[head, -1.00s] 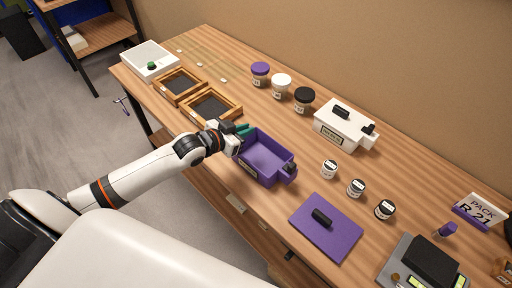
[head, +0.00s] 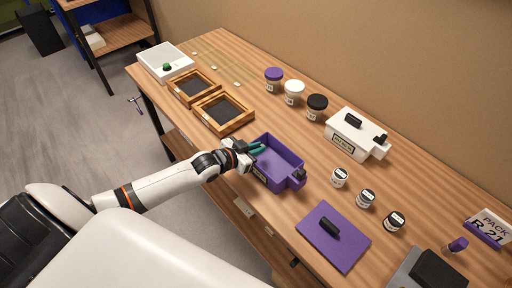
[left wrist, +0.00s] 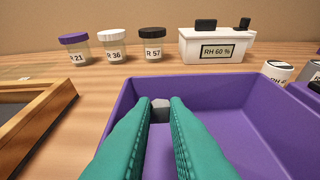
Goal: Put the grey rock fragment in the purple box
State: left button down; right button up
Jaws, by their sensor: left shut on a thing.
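The purple box (head: 288,176) stands lidless on the bench, its purple lid (head: 350,243) lying flat to the right. My left gripper (head: 262,147) reaches over the box's left part, with its teal fingers above the inside. In the left wrist view the fingers (left wrist: 160,110) are shut on a small grey rock fragment (left wrist: 160,102) at their tips, with the purple box (left wrist: 240,95) around and below them. Most of the fragment is hidden by the fingers, and it cannot be made out in the head view. My right gripper is not in view.
Two wooden frames (head: 246,120) and a white tray (head: 148,61) lie to the left. Jars with purple, white and black (head: 317,103) lids stand behind. A white box (head: 345,143) stands at the back right. Small jars (head: 339,178) stand right of the purple box.

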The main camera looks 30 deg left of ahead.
pick_arm(q)
jog(key=shift+f, duration=0.3)
jog(key=c, duration=1.4)
grip_release()
jog(key=shift+c, duration=0.2)
jog(key=shift+r, duration=0.1)
